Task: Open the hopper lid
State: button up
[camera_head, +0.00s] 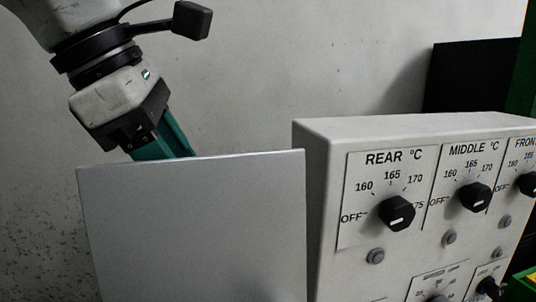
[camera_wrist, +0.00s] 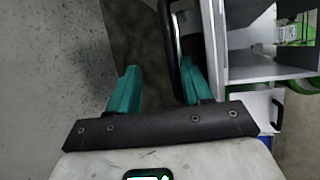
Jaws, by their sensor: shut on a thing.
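A flat grey metal panel (camera_head: 195,230), which looks like the hopper lid or hopper side, stands upright in the front left of the head view. My gripper (camera_head: 172,140) reaches down behind its top edge, so the teal fingertips are hidden there. In the wrist view my gripper (camera_wrist: 160,82) has its two teal fingers apart. A black bar-shaped handle (camera_wrist: 168,30) runs down beside the right finger, along a grey panel edge (camera_wrist: 209,35). My gripper is shut on this handle; the exact contact is partly hidden.
A grey control box (camera_head: 318,200) with REAR, MIDDLE and FRONT temperature knobs stands right of the panel, close to it. A black block (camera_head: 470,75) is behind it. A white drawer front with a black handle (camera_wrist: 277,113) shows at right in the wrist view. Bare wall lies behind.

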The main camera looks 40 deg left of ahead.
jog(key=shift+s+a+f, duration=0.55)
jog(key=shift+a+f, duration=0.05)
jog(key=w+d+v, duration=0.1)
jog(key=v, duration=1)
jog(key=shift+r, duration=0.5)
jog(key=shift+w+d, duration=0.1)
